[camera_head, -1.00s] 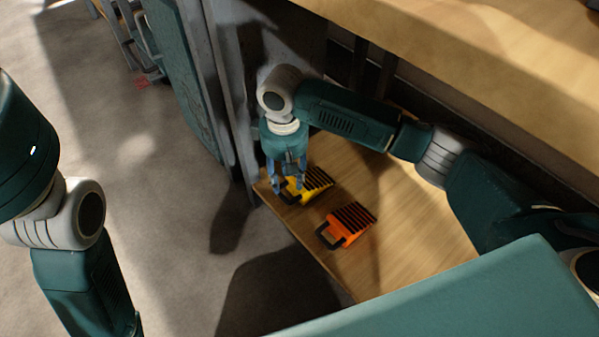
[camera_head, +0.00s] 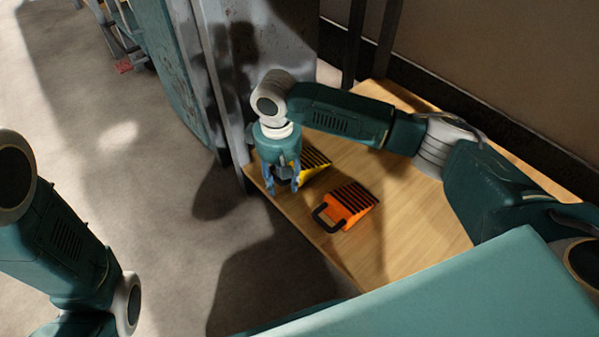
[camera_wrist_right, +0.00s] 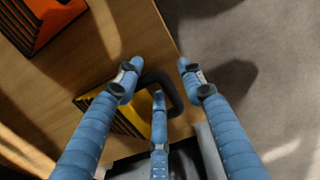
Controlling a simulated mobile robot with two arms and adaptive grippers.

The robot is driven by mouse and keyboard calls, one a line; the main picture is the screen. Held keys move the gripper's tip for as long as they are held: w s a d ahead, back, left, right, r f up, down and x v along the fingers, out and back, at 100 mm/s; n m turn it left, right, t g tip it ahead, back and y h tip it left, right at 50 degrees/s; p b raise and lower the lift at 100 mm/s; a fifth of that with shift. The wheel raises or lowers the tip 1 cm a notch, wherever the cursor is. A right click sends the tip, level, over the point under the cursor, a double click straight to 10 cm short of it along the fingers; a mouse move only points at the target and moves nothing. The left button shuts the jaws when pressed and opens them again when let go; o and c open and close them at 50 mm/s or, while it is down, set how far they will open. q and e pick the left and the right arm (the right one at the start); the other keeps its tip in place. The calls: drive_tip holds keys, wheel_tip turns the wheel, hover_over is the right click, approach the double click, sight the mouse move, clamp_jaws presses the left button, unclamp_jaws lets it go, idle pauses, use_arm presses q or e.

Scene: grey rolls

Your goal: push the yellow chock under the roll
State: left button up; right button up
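The yellow chock (camera_head: 314,163), with black ribs, lies on a wooden surface near its left edge. My right gripper (camera_head: 283,187) is over its handle end and hides part of it. In the right wrist view the open blue fingers of the right gripper (camera_wrist_right: 158,75) are around the chock's black handle (camera_wrist_right: 178,98), with gaps between them. The chock's yellow body (camera_wrist_right: 128,113) shows between two fingers there. I cannot tell if the fingers touch the handle. No roll can be made out. My left arm shows at the left, but its gripper is out of view.
An orange chock (camera_head: 350,205) with a black handle lies in front of the yellow one, also at the upper left in the wrist view (camera_wrist_right: 45,22). The wooden surface (camera_head: 415,220) is clear to the right. A grey metal upright (camera_head: 222,80) stands behind the gripper.

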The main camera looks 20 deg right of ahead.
drive_tip(key=shift+f, duration=0.2)
drive_tip(key=shift+c, duration=0.5)
clamp_jaws()
drive_tip(key=shift+r, duration=0.15)
